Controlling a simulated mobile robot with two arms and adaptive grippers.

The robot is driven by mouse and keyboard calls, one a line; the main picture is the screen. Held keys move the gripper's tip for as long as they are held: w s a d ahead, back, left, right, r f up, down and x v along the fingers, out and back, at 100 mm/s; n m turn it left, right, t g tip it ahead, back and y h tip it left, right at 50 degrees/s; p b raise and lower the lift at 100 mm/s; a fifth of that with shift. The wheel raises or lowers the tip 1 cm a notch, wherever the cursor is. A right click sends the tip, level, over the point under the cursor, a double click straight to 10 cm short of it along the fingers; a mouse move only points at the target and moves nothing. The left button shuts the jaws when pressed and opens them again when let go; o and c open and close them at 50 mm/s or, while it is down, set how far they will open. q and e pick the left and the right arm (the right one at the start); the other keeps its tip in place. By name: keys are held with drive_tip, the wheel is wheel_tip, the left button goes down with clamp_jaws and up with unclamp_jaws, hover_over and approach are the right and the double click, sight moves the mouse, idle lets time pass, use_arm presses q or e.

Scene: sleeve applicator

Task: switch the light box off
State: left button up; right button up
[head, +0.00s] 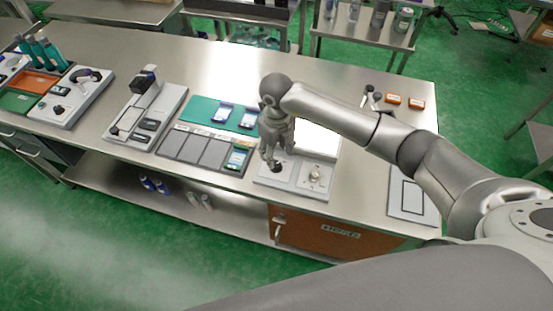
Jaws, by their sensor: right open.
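The light box (318,140) stands on the steel bench near the middle of the head view. Its top panel looks bright white, and my right arm covers part of it. Its grey front panel has a dark round control (277,168) at the left and a pale knob (315,176) at the right. My right gripper (269,160) points down over the left part of the front panel, close to the dark control. It is open, and nothing shows between its fingers. I cannot tell whether it touches the control. My left gripper is out of view.
Left of the light box are a grey tray (192,149) of flat panels, a green mat (199,110) with blue-white devices, and a grey fixture (166,105). Orange boxes (416,104) lie at the back right. A framed plate (411,193) lies right.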

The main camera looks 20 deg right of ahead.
sight(276, 164)
wheel_tip(276, 164, down, 6)
drive_tip(key=shift+f+p, duration=0.1)
drive_tip(key=shift+p, duration=0.5)
drive_tip(key=c, duration=1)
